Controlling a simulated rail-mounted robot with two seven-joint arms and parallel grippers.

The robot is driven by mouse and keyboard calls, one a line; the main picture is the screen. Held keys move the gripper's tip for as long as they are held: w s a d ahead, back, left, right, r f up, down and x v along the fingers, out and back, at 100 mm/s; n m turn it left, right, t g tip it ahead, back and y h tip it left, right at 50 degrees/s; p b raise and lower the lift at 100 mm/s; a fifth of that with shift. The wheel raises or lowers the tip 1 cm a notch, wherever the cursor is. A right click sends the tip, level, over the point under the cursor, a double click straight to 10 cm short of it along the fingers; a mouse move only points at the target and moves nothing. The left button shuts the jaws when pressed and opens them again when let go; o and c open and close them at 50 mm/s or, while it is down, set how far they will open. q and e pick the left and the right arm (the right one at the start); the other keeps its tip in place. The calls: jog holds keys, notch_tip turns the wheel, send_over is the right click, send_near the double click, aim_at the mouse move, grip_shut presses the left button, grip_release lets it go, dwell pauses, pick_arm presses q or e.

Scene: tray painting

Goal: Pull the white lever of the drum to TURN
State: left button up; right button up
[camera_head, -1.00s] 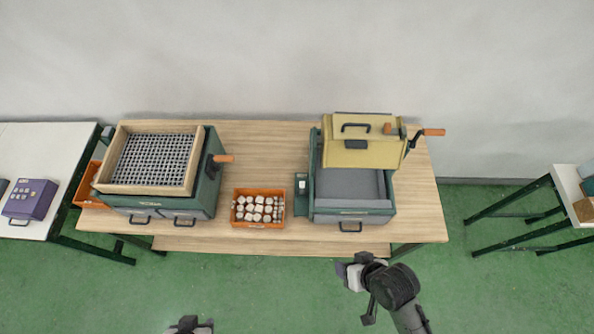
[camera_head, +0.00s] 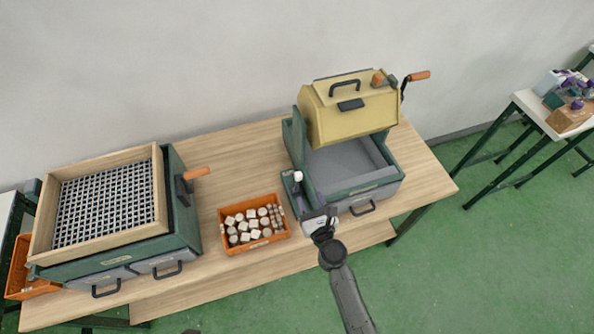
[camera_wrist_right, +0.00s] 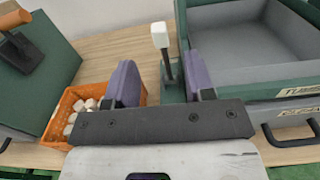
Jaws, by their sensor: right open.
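The drum (camera_head: 345,112) is a yellow, faceted body with a black handle and an orange-handled crank, on a green machine at the right of the table. The white lever (camera_head: 298,176) stands upright at the machine's left side. In the right wrist view its white knob (camera_wrist_right: 159,35) tops a dark stem, ahead of the jaws. My right gripper (camera_head: 320,219) is at the machine's front left corner, in front of the lever. In the wrist view the right gripper (camera_wrist_right: 160,80) is open, its purple-grey fingers apart with nothing held. My left gripper does not show clearly.
An orange bin (camera_head: 251,241) of pale blocks stands left of the machine. A green machine with a wooden-framed grid (camera_head: 157,205) stands further left. Bare tabletop (camera_head: 235,165) lies behind the bin.

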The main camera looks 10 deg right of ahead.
aim_at(299, 175)
jog(key=b+x, duration=0.3)
jog(key=x, duration=0.8)
jog(key=shift+w+a, duration=0.15)
jog(key=shift+w, duration=0.2)
jog(key=c, duration=0.4)
grip_shut()
